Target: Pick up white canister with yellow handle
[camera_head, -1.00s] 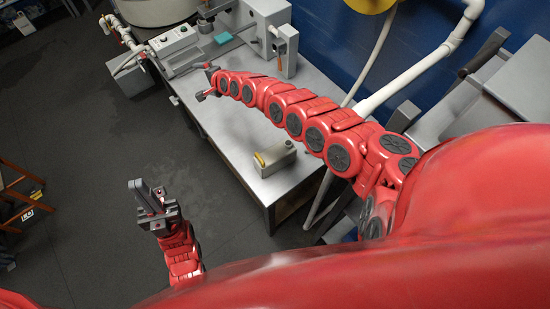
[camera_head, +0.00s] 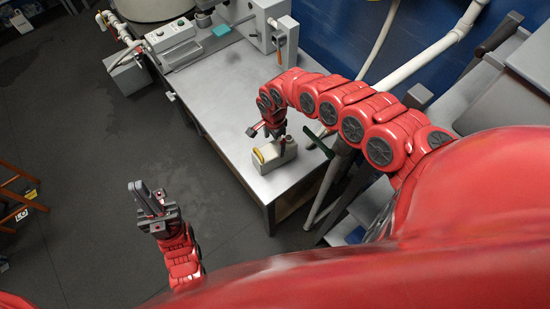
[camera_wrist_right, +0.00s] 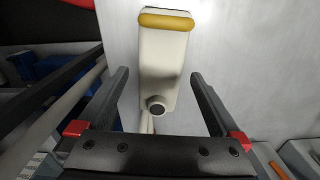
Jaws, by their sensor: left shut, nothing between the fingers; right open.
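The white canister (camera_head: 268,159) with its yellow handle (camera_head: 258,156) stands near the front end of the grey table. In the right wrist view the canister (camera_wrist_right: 162,70) lies between the lines of the two fingers, with the yellow handle (camera_wrist_right: 167,21) at the top and a dark round cap facing the gripper. My right gripper (camera_head: 266,133) is open above the canister and partly overlaps it in the head view; its fingers also show in the right wrist view (camera_wrist_right: 158,100). Contact is not visible. My left gripper (camera_head: 148,200) is shut and empty, over the floor left of the table.
The grey table (camera_head: 225,110) has bare surface behind the canister. A control box (camera_head: 170,40) and a device with an orange-handled tool (camera_head: 270,28) stand at its back. White pipes (camera_head: 425,65) run along the blue wall at the right.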

